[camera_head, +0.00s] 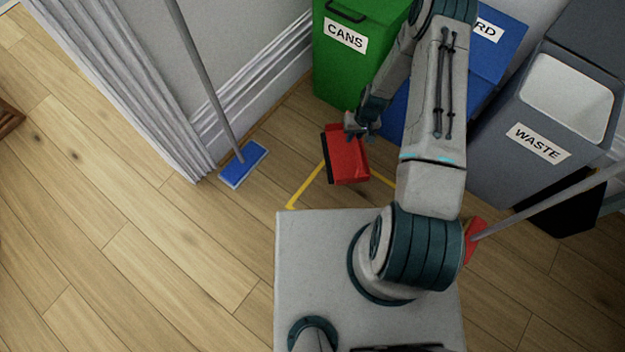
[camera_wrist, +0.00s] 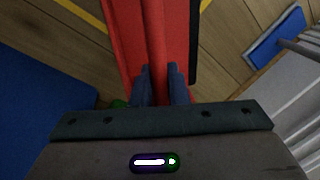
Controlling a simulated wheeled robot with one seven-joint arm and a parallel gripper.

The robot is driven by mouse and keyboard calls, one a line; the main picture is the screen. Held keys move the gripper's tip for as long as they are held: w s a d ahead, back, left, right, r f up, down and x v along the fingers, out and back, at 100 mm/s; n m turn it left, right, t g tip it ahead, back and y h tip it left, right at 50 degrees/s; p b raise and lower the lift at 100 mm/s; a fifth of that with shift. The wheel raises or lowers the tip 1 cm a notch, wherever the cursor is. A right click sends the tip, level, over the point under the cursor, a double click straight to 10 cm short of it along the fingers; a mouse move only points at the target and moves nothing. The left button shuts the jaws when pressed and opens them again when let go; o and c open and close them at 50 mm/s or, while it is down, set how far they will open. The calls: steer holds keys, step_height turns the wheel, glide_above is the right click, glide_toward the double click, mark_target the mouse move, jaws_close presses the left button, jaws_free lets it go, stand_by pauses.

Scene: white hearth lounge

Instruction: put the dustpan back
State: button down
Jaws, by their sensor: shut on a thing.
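The red dustpan (camera_head: 348,166) has a dark edge along its left side in the head view. It is at or over a yellow-marked patch of floor (camera_head: 303,188) in front of the bins. My gripper (camera_head: 362,130) is at its upper end, shut on its handle. In the wrist view, the red handle (camera_wrist: 155,35) runs between the two fingers of my gripper (camera_wrist: 159,80). I cannot tell whether the dustpan touches the floor. My arm and base hide part of the yellow marking.
The green CANS bin (camera_head: 338,70), a blue bin (camera_head: 493,48) and the grey WASTE bin (camera_head: 510,130) stand behind. A blue mop head (camera_head: 243,163) is at left by the wall. A red-headed tool (camera_head: 474,240) is at right. Floor (camera_head: 140,250) at left is clear.

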step_height(320, 180, down, 2)
steer(key=shift+s+a, duration=0.1)
steer(key=s+a+f+b, duration=0.2)
steer(key=a+f+b, duration=0.3)
steer(key=a+f, duration=0.5)
steer(key=shift+a+f, duration=0.35)
steer(key=shift+a, duration=0.25)
steer(key=shift+f, duration=0.1)
steer(key=shift+f+b, duration=0.15)
steer(key=shift+b, duration=0.25)
steer(key=c, duration=1.4)
jaws_free()
